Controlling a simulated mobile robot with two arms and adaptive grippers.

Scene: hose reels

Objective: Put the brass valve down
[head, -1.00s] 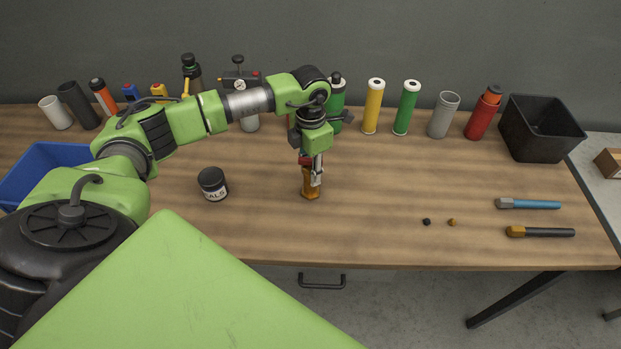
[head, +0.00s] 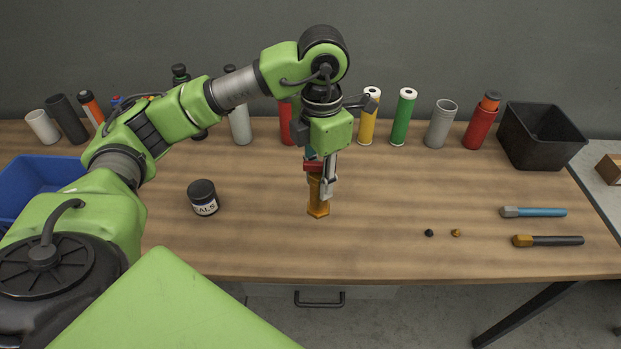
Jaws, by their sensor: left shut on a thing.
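The brass valve (head: 318,208) is an orange-brown upright piece with a hexagonal lower end, over the middle of the wooden table. My left gripper (head: 322,180) points down and is shut on the upper part of the brass valve. The fingers and a red part at the grip hide its top. The valve looks raised a little above the table, but the gap under it is hard to judge. My right gripper is out of the picture.
A dark jar (head: 203,197) stands left of the valve. Tubes and canisters line the back, with a black bin (head: 541,135) at right and a blue bin (head: 38,178) at left. Two handled tools (head: 534,212) (head: 548,241) lie at right. Bare wood (head: 260,235) surrounds the valve.

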